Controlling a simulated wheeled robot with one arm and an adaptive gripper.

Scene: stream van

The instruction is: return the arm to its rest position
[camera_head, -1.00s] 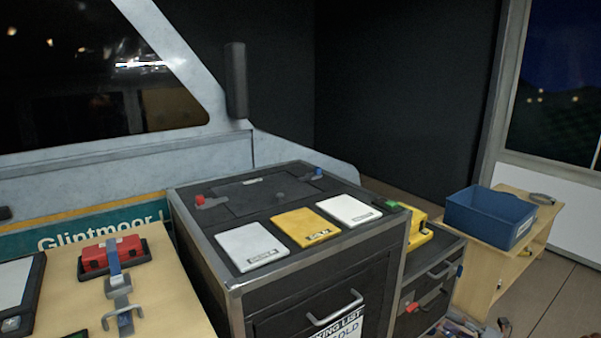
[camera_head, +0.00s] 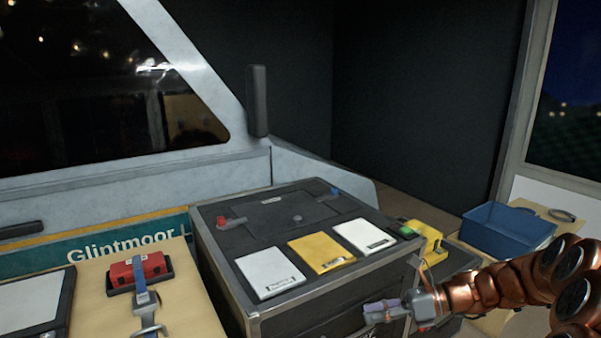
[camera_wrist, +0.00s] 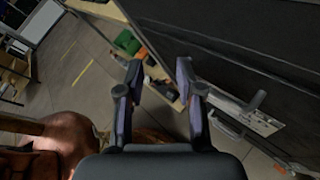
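My copper-coloured arm (camera_head: 535,281) reaches in from the right edge of the head view. My gripper (camera_head: 378,309) is in front of the black cabinet's (camera_head: 258,328) front face, below its top edge. In the wrist view my gripper (camera_wrist: 159,66) has its two dark fingers apart with nothing between them.
White cards (camera_head: 270,272) and a yellow card (camera_head: 321,253) lie on the cabinet top. A yellow device (camera_head: 427,237) and blue bin (camera_head: 507,228) stand to the right. A tan table (camera_head: 191,299) with a red case (camera_head: 127,271) is left. The wrist view shows open floor (camera_wrist: 80,60).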

